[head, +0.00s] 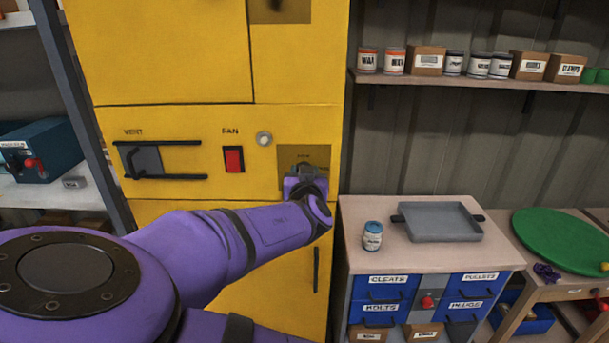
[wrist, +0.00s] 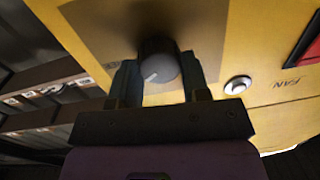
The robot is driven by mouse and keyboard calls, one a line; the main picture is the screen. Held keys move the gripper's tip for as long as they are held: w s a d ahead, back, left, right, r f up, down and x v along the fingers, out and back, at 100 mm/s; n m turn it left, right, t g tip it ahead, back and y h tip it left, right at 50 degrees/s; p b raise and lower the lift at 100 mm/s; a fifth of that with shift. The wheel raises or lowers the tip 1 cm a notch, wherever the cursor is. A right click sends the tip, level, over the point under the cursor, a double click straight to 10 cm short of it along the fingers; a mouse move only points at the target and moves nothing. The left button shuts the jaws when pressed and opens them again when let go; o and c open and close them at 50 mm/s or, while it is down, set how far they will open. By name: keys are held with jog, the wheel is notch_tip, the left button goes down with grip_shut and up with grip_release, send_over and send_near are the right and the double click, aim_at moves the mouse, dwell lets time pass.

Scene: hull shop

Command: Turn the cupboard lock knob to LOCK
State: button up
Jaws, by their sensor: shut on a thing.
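The yellow cupboard (head: 220,120) fills the left middle of the head view. Its lock knob (wrist: 157,65) is dark and round with a pale pointer line, and shows in the wrist view on a brownish plate (wrist: 95,30). My gripper (wrist: 158,82) is at the knob, with one finger on each side, shut on it. In the head view my gripper (head: 305,180) is in front of the lower right plate (head: 318,155) and hides the knob. The plate's lettering is too small to read, so I cannot tell which mark the pointer faces.
Left of the plate are a round silver button (head: 264,139), a red FAN switch (head: 233,159) and a VENT slider (head: 150,160) with black rails. A workbench (head: 440,265) with a grey tray (head: 440,222) and a can (head: 373,236) stands close on the right.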

jog(key=n+h, duration=0.1)
jog(key=n, duration=1)
jog(key=shift+a, duration=0.2)
dwell(0.5)
jog(key=o, duration=0.9)
